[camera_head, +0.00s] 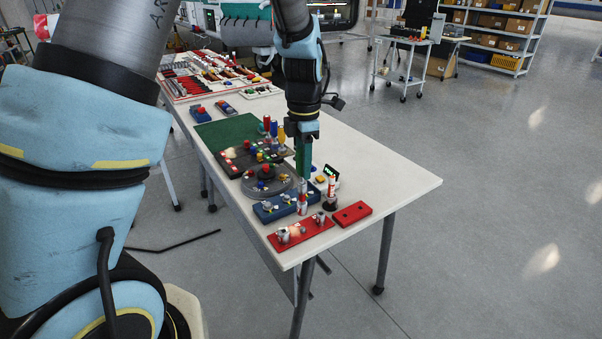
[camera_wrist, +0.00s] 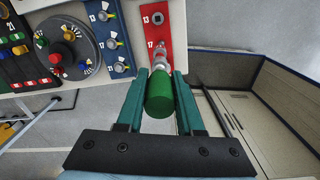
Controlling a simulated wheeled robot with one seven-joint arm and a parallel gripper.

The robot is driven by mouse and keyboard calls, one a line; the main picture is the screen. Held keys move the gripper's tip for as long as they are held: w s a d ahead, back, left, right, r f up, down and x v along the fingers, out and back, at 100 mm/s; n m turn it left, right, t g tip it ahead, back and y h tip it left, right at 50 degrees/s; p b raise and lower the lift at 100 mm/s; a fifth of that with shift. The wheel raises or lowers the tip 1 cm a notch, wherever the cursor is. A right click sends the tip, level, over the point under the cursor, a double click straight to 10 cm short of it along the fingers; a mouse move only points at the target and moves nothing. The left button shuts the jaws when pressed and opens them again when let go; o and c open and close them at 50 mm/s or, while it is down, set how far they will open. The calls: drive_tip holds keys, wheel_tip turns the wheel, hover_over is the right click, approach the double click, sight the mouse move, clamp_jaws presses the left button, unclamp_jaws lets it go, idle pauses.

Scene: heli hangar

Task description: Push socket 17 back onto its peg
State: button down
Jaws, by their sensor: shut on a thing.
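The red strip (camera_head: 303,232) lies near the table's front corner with silver sockets on it. In the wrist view the strip (camera_wrist: 165,32) carries the labels 13 and 17. A silver piece, apparently socket 17 (camera_wrist: 161,60), is beside the 17 label; whether it sits fully on its peg is hidden. My gripper (camera_wrist: 160,92) is shut on a green cylinder (camera_wrist: 160,97), whose far end meets or overlaps the silver piece in view; I cannot tell if they touch. In the head view my gripper (camera_head: 303,175) points down above the table near the strip.
A blue strip with knobs (camera_head: 277,207), a round grey dial plate (camera_head: 266,185) and a plain red block (camera_head: 352,213) lie close by. A red-white cylinder (camera_head: 331,190) stands on the right. The table's right part is clear.

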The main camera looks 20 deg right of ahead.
sight(305, 183)
drive_tip(key=shift+s+f, duration=0.15)
drive_tip(key=shift+s, duration=0.05)
drive_tip(key=shift+f+b, duration=2.05)
drive_tip(key=shift+f, duration=0.05)
drive_tip(key=shift+d, duration=0.1)
drive_tip(key=shift+f+b, duration=0.3)
drive_tip(key=shift+f, duration=0.8)
idle(1.1)
